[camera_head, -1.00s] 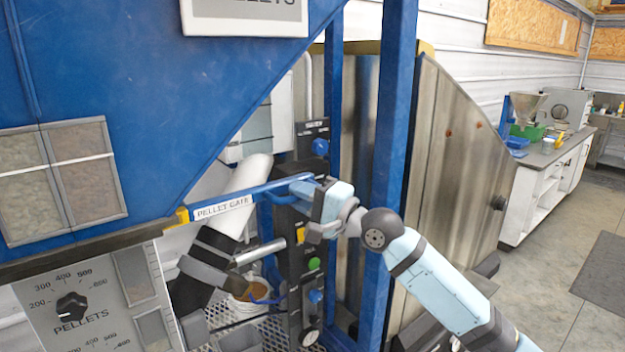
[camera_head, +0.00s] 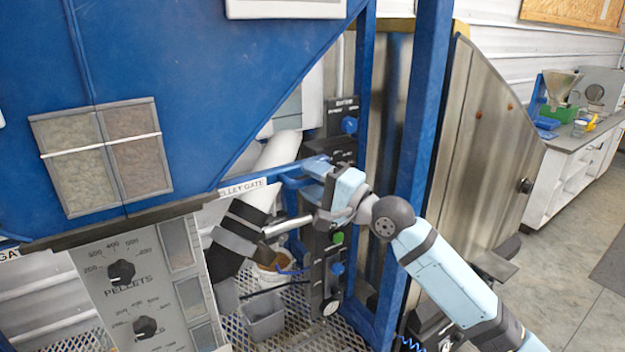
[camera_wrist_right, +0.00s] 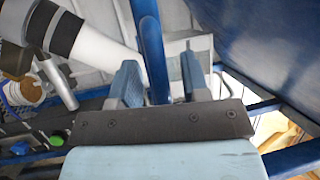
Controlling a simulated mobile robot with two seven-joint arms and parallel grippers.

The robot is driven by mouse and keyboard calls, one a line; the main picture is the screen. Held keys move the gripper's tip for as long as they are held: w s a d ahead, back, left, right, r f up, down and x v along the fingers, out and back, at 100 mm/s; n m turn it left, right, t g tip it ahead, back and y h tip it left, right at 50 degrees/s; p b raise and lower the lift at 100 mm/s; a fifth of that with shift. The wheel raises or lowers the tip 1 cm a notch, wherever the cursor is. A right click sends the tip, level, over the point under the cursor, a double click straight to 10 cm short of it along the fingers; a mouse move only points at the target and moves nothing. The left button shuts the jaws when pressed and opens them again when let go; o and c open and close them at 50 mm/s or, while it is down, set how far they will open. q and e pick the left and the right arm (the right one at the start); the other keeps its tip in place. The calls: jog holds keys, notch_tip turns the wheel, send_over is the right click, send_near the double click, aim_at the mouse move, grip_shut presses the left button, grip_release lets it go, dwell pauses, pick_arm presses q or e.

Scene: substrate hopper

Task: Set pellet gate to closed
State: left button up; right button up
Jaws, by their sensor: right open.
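The pellet gate (camera_head: 280,174) is a blue bar at the hopper's lower edge, with a white label (camera_head: 245,187) whose first letter is hidden. It runs right to a blue loop-like handle. My right gripper (camera_head: 318,168) is at the bar's right end, its jaws pointing toward the handle. In the right wrist view, a blue handle bar (camera_wrist_right: 150,40) passes between the two open fingers (camera_wrist_right: 158,82). A gap shows on its right side; contact on its left is unclear. My left gripper is not in view.
A blue upright post (camera_head: 428,110) stands close to my right forearm. A white pipe with black bands (camera_head: 240,225) slants below the gate. A dark control panel (camera_head: 340,240) stands behind my gripper. A dial panel (camera_head: 140,290) is at lower left. Open floor lies at right.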

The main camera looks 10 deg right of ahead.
jog(key=b+v, duration=0.3)
jog(key=v, duration=1)
jog(key=shift+s+d, duration=0.2)
jog(key=shift+s, duration=0.1)
jog(key=shift+f, duration=0.15)
jog(key=s+a+f+n+h+p, duration=0.1)
jog(key=s+f+n+h, duration=0.15)
jog(key=f, duration=1.05)
jog(key=s+f+n+h, duration=0.2)
jog(key=s+f+h, duration=0.15)
jog(key=f, duration=1.05)
jog(key=s+a+f+n+g+h+p, duration=0.1)
jog(key=s+f+n, duration=0.6)
jog(key=s+f, duration=1)
jog(key=a+g+h, duration=0.1)
jog(key=g+h, duration=0.1)
jog(key=h, duration=0.1)
jog(key=shift+a+g, duration=0.3)
